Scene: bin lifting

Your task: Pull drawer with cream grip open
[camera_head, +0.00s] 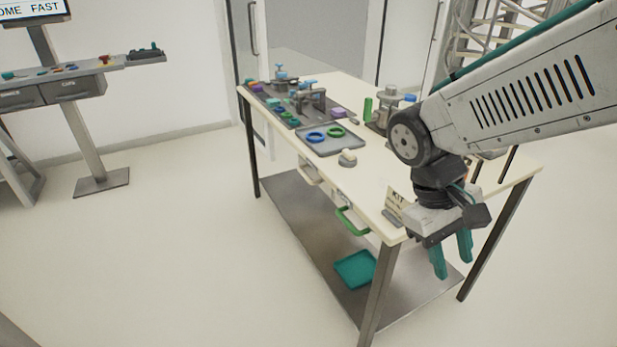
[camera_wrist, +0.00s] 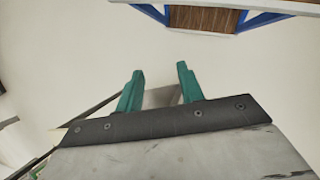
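The drawer with the cream grip (camera_head: 309,173) is under the near long edge of the table, left of a drawer with a green grip (camera_head: 352,221). Both drawers look shut. My gripper (camera_head: 452,268) hangs pointing down at the right, in front of the table's near corner, apart from both grips. Its two teal fingers are spread with nothing between them. They also show in the wrist view (camera_wrist: 160,82), over pale floor. Neither drawer grip can be made out in the wrist view.
The table top (camera_head: 385,183) holds a grey tray (camera_head: 325,146) with rings, clamps and small blocks. A teal tray (camera_head: 355,269) lies on the lower shelf (camera_head: 315,235). A control desk (camera_head: 60,85) stands at the left. The floor left of the table is clear.

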